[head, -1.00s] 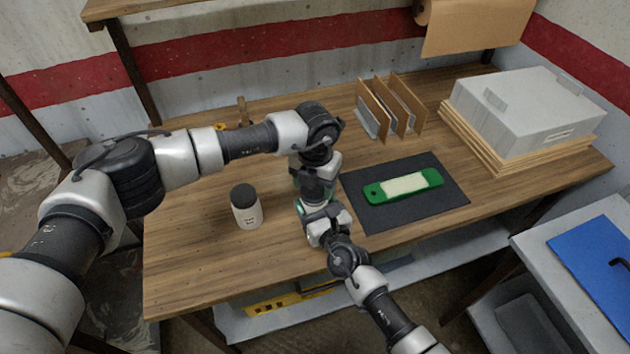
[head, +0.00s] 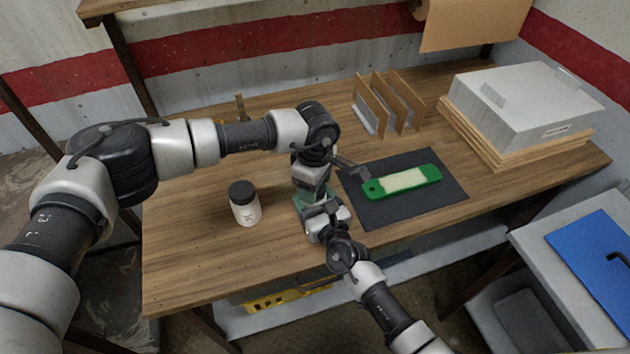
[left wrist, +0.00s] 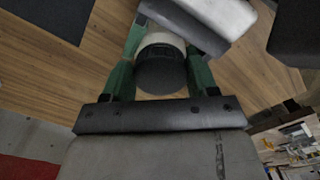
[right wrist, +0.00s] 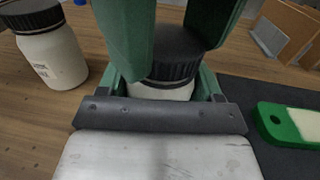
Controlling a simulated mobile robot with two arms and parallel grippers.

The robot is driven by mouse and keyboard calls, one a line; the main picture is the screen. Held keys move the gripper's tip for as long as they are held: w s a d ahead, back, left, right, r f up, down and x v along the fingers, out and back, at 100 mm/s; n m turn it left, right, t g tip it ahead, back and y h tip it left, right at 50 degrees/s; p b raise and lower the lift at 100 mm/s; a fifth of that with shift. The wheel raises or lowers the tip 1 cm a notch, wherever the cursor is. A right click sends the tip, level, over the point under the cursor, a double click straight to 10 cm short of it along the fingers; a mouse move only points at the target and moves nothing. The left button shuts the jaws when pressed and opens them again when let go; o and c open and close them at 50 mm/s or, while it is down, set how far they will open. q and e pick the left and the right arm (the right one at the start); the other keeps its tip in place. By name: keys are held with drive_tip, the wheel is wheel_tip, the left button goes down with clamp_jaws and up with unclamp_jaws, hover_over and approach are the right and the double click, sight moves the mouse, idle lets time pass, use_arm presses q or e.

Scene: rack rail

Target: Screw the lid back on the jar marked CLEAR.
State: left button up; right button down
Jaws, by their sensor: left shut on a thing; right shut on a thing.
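A white jar (right wrist: 160,91) with a black ribbed lid (right wrist: 175,58) is between my two grippers, largely hidden in the head view. My left gripper (head: 309,192) comes from above, its green fingers shut around the lid, which also shows in the left wrist view (left wrist: 162,74). My right gripper (head: 320,214) is shut on the jar body from the front side. The lid sits on top of the jar; I cannot tell how tight it is. The held jar's label is hidden. A second white jar (head: 246,211) with a black lid stands left of them; its label is unreadable.
A dark mat (head: 385,212) with a green tool (head: 376,190) lies just right of the grippers. An upright divider rack (head: 398,105) and a grey box (head: 545,98) on boards stand behind. The wooden table (head: 190,260) is clear at front left.

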use_arm(q)
drive_tip(key=m, duration=0.7)
drive_tip(key=shift+s+a, duration=0.1)
drive_tip(key=shift+a, duration=0.05)
drive_tip(key=m, duration=0.4)
drive_tip(key=shift+a, duration=0.1)
drive_tip(key=m, duration=0.6)
drive_tip(key=shift+a+m, duration=0.15)
drive_tip(key=shift+m, duration=0.15)
drive_tip(key=m, duration=0.5)
drive_tip(key=shift+a+m, duration=0.1)
drive_tip(key=shift+m, duration=0.2)
drive_tip(key=o, duration=0.9)
